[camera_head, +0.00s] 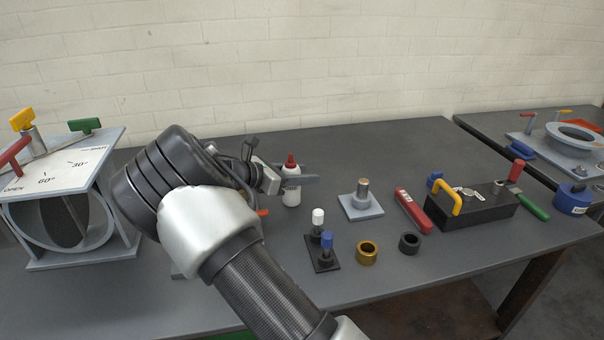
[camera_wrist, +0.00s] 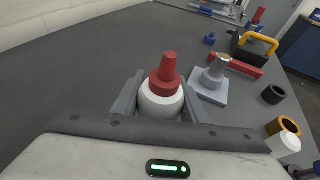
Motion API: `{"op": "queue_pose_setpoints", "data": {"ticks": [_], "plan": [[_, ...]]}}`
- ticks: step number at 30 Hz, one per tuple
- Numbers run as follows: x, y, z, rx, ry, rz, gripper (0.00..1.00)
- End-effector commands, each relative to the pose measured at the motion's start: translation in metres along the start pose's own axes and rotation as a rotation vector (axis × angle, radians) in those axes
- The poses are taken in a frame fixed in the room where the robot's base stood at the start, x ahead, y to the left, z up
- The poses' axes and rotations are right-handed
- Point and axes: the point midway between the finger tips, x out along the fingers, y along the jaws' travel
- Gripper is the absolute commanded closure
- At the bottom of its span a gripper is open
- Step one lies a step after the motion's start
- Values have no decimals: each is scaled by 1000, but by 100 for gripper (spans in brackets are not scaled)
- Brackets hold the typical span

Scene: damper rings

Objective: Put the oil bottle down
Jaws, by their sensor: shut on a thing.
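The oil bottle is white with a red nozzle cap (camera_head: 291,187). It stands upright between the fingers of my gripper (camera_head: 287,181), which is shut on it. In the wrist view the oil bottle (camera_wrist: 163,95) fills the space between the two grey fingers, its red nozzle facing the camera. Its base looks at or very near the table top (camera_head: 350,150); I cannot tell whether it touches. My arm hides the table to the left of it.
Right of the bottle is a grey plate with an upright post (camera_head: 361,203). Nearer are a stand with white and blue knobs (camera_head: 323,252), a brass ring (camera_head: 367,253) and a black ring (camera_head: 410,243). A red bar (camera_head: 412,211) and black block (camera_head: 474,208) lie further right. The table behind is clear.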

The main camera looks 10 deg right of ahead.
Motion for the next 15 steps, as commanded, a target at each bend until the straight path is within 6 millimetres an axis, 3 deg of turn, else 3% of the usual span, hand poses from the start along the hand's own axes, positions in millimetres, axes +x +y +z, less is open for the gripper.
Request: {"op": "queue_pose_setpoints", "data": {"ticks": [3, 4, 7, 15], "plan": [[1, 0, -2, 0, 0, 0, 87], [1, 0, -1, 0, 0, 0, 56], [1, 0, -1, 0, 0, 0, 39], [0, 0, -2, 0, 0, 0, 39]]}}
